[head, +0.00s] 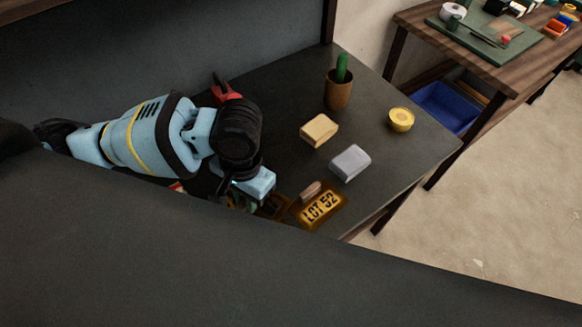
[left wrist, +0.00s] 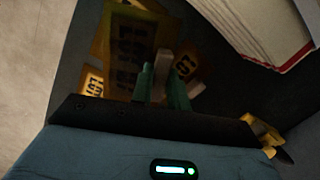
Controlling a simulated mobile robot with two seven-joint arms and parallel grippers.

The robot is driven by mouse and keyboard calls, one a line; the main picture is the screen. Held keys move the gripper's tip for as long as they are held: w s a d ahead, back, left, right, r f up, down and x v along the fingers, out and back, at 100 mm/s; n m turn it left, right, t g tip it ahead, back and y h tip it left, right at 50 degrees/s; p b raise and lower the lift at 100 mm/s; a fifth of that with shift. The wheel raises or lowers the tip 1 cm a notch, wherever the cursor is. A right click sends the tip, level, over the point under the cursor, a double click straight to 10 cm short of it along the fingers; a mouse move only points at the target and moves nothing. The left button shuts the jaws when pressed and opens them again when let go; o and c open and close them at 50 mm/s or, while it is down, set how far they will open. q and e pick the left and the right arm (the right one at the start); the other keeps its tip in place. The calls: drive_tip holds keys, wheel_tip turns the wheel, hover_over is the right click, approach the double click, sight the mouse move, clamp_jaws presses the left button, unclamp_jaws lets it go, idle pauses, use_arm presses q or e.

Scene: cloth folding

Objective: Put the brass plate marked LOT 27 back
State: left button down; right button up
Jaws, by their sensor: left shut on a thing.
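In the head view, a brass plate reading LOT 52 (head: 322,207) lies near the table's front edge. A darker brown plate (head: 272,206) lies just left of it, partly behind my left gripper (head: 243,200), its marking unreadable. In the left wrist view, the green fingers of my left gripper (left wrist: 161,88) are shut on a narrow pale thing (left wrist: 162,66); I cannot tell what it is. A large yellow plate with LOT lettering (left wrist: 128,50) lies beyond the fingers, its number unclear. Another lettered plate (left wrist: 185,68) is to their right. No LOT 27 is readable. My right gripper is not in view.
A small brown block (head: 311,190) is beside the LOT 52 plate. A tan block (head: 319,130), grey block (head: 350,163), yellow roll (head: 401,119) and potted cactus (head: 338,90) stand farther back. A pale, red-edged thing (left wrist: 265,30) is at the upper right of the wrist view.

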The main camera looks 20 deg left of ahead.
use_arm(q)
drive_tip(key=shift+d, duration=0.1)
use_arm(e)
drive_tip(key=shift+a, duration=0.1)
use_arm(q)
drive_tip(key=shift+w+f, duration=0.15)
drive_tip(key=shift+w, duration=0.2)
drive_tip(key=w, duration=0.4)
drive_tip(key=w+f+b, duration=0.1)
drive_tip(key=w, duration=0.4)
drive_tip(key=w+d+b, duration=0.1)
drive_tip(key=w, duration=0.3)
drive_tip(key=shift+w+d+f, duration=0.1)
drive_tip(key=shift+w+f, duration=0.05)
drive_tip(key=shift+w, duration=0.8)
wheel_tip(320, 180, down, 3)
drive_tip(key=shift+w+f+b, duration=0.1)
drive_tip(key=shift+w+b, duration=0.05)
drive_tip(key=shift+b, duration=0.15)
drive_tip(key=shift+f, duration=0.15)
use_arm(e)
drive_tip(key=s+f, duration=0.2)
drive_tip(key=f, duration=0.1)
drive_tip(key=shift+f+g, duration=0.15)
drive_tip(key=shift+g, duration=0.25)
use_arm(q)
drive_tip(key=shift+f, duration=0.45)
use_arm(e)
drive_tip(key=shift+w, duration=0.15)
